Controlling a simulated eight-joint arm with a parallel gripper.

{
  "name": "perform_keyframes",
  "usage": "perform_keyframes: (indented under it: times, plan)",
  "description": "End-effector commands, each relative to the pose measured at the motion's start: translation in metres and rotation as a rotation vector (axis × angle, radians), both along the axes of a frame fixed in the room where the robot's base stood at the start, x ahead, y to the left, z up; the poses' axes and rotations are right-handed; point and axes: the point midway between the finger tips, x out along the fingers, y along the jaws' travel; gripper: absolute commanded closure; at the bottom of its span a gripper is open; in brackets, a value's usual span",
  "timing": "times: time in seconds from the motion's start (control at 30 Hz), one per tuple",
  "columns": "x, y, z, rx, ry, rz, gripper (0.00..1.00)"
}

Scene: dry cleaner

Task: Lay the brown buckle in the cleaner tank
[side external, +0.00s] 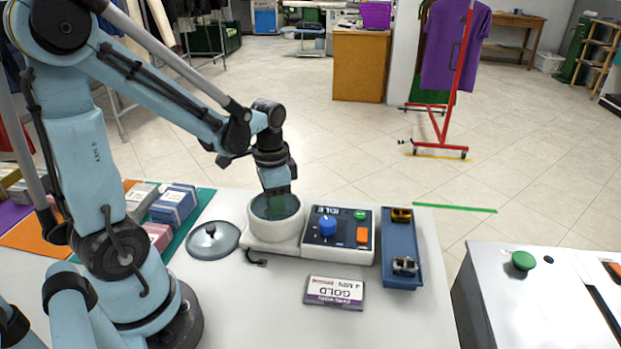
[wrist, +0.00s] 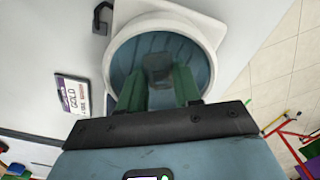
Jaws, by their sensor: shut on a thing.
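The cleaner tank (side external: 276,232) is a round white-rimmed vessel with a blue interior, open at the top; the wrist view shows its rim (wrist: 112,62) and inside. My gripper (side external: 277,205) points down into the tank mouth. Its green fingers (wrist: 158,85) are shut on a small, dark, shadowed piece, the brown buckle (wrist: 157,66), held over the tank interior. Its colour is dull in the shade, and its gap to the tank floor cannot be told. The side view hides it behind the fingers and rim.
A control panel (side external: 338,246) reading IDLE adjoins the tank on the right. Beyond it, a blue tray (side external: 402,242) holds a gold buckle (side external: 401,215) and a silver buckle (side external: 404,265). A round lid (side external: 212,241) lies left. A GOLD card (side external: 334,292) lies in front.

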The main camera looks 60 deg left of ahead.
Motion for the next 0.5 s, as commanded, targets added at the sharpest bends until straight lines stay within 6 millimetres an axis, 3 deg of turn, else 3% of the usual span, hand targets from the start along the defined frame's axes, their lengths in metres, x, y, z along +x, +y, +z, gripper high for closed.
perform_keyframes:
  times: [0.1, 0.13, 0.3, 0.5]
  plan:
    - [0.0, 0.0, 0.0001, 0.0, 0.0, 0.0, 0.97]
    - [0.0, 0.0, 0.0001, 0.0, 0.0, 0.0, 0.62]
    - [0.0, 0.0, 0.0001, 0.0, 0.0, 0.0, 0.37]
    - [0.0, 0.0, 0.0001, 0.0, 0.0, 0.0, 0.37]
